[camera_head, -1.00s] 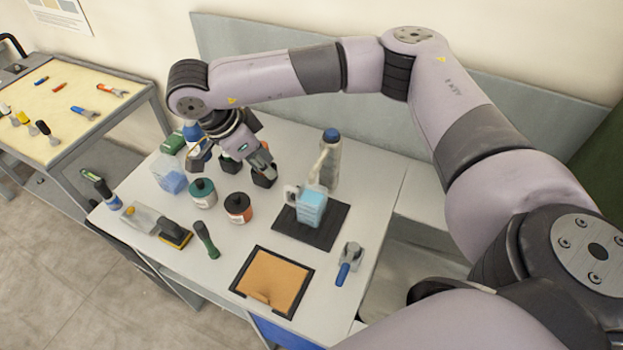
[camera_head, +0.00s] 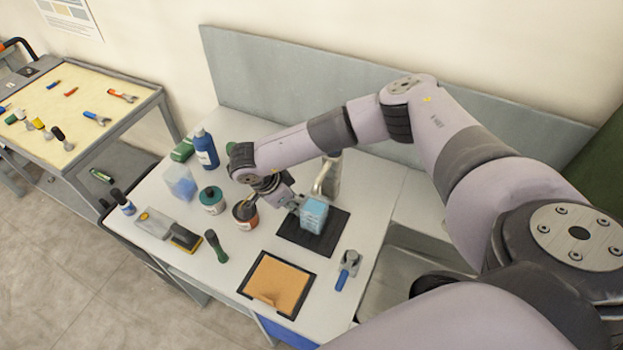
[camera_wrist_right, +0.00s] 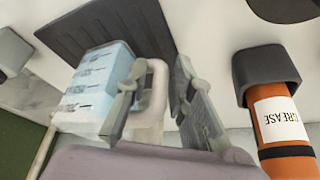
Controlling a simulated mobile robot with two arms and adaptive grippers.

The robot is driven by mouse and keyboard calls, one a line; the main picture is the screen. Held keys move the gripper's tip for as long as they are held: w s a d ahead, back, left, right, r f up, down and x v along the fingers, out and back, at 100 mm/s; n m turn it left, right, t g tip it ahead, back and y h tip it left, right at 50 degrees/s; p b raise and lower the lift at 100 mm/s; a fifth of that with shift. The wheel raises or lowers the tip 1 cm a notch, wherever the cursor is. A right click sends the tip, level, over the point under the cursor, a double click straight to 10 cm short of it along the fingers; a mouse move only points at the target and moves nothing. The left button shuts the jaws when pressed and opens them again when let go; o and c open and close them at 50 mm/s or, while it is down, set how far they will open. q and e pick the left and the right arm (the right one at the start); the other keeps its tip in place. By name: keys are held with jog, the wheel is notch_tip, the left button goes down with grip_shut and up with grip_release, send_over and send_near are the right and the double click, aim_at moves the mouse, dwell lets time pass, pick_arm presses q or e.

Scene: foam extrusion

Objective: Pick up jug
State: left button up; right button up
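The jug (camera_head: 313,214) is clear with light blue liquid and stands upright on a black mat (camera_head: 330,239). In the right wrist view the jug (camera_wrist_right: 95,88) is at left, with its pale handle (camera_wrist_right: 153,92) toward my gripper. My right gripper (camera_head: 294,206) is at the jug's handle side. In the right wrist view its fingers (camera_wrist_right: 160,95) are apart, with the handle between them and a gap to the right finger. I cannot tell whether the left finger touches the handle. My left gripper is not in view.
An orange grease can (camera_wrist_right: 282,125) with a dark lid stands close beside my right gripper. A grey bottle (camera_head: 331,178) is behind the jug, partly hidden by my arm. A clamp-like tool (camera_head: 346,270) and a framed orange sheet (camera_head: 276,281) lie in front.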

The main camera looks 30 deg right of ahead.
jog(key=shift+f, duration=0.1)
grip_shut()
dwell(0.8)
